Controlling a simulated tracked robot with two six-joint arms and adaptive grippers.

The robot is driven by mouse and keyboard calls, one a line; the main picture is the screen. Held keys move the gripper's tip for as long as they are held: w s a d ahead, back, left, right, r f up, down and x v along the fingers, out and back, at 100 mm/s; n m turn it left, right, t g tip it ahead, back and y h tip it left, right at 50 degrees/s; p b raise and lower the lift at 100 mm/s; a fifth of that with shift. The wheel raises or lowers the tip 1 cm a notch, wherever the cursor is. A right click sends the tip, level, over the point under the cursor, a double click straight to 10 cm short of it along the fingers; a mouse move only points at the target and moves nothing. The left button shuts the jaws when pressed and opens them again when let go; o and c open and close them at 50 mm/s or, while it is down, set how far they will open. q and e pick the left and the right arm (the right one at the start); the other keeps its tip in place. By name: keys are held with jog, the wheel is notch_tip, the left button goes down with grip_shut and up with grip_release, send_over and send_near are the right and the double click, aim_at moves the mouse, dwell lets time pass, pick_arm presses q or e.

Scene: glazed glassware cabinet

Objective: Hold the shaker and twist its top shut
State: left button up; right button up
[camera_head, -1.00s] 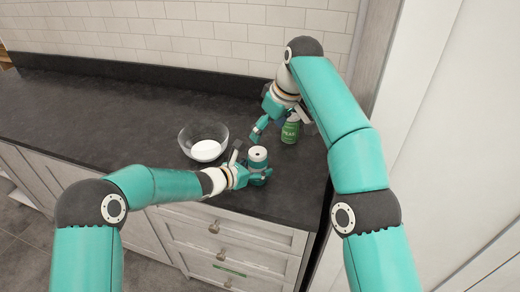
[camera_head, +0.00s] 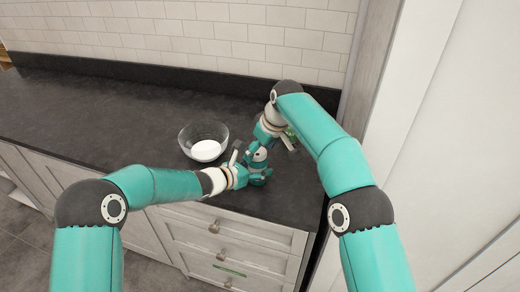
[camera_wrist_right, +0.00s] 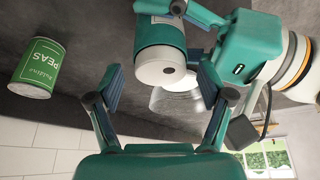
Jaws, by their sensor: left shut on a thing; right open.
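The shaker (camera_head: 260,154) is a small cylinder with a teal band and a white top, standing near the counter's front right. In the right wrist view the shaker's white top (camera_wrist_right: 160,72) faces the camera and has a small dark hole. My left gripper (camera_head: 257,174) is shut on the shaker's body from the left; its fingers partly hide the lower part. My right gripper (camera_wrist_right: 160,88) is open, its two fingers on either side of the white top, with visible gaps and no clear contact.
A glass bowl (camera_head: 188,141) with something white in it stands left of the shaker. A green can labelled PEAS (camera_wrist_right: 38,66) stands behind, mostly hidden by my right gripper in the head view. A wall panel rises at the right. The counter's left side is clear.

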jog(key=shift+c, duration=0.2)
jog(key=c, duration=1.1)
jog(key=shift+c, duration=0.2)
jog(key=shift+m, duration=0.4)
jog(key=m, duration=0.2)
jog(key=m+t+h, duration=0.1)
jog(key=m, duration=0.1)
jog(key=shift+a+h, duration=0.15)
jog(key=shift+h, duration=0.15)
jog(key=shift+m+h, duration=0.5)
jog(key=shift+m, duration=0.8)
jog(key=o, duration=1.2)
